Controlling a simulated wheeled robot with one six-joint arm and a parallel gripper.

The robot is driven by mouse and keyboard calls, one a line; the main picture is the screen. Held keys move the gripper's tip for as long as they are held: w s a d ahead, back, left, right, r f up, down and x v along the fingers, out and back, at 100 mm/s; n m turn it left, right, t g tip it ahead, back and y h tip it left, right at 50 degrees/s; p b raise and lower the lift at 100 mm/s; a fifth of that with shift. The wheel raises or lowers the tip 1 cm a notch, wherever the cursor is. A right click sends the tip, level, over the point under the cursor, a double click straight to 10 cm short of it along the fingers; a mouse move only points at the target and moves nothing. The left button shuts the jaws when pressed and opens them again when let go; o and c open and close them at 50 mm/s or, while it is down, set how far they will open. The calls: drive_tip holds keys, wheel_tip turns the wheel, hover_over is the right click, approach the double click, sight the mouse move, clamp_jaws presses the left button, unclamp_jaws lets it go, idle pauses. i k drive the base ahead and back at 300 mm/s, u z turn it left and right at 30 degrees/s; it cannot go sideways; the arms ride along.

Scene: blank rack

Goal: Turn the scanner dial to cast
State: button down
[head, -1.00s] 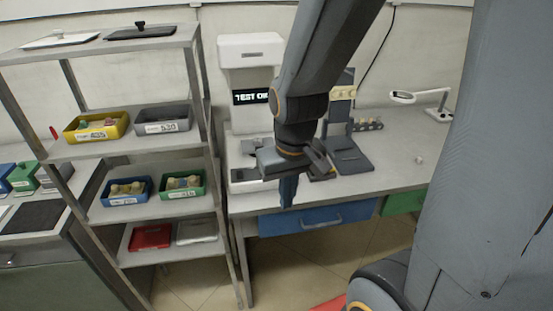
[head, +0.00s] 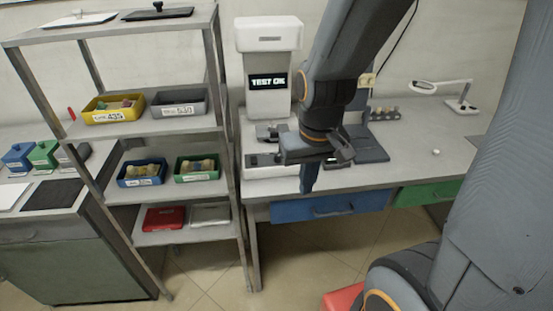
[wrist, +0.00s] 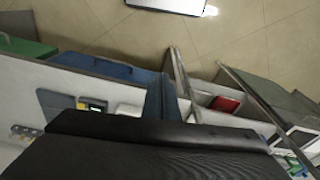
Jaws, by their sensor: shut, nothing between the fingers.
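The scanner (head: 268,85) is a white machine on the bench at the back centre in the head view. Its dark screen (head: 267,82) reads "TEST OK". I cannot make out the dial or its markings. My gripper (head: 309,180) points down in front of the bench edge, to the right of the scanner's base and nearer to me. Its fingers are together with nothing held; they also show in the wrist view (wrist: 160,98). My arm and gripper hide part of the bench just right of the scanner.
A grey shelf rack (head: 150,138) with yellow, grey, blue and green bins stands left of the bench (head: 420,165). Blue (head: 330,205) and green (head: 425,194) drawers sit under the benchtop. A magnifier lamp (head: 440,90) stands at the right.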

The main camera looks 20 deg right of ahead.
sight(278, 158)
drive_tip(key=u, duration=1.3)
drive_tip(key=i, duration=0.35)
drive_tip(key=z, duration=1.55)
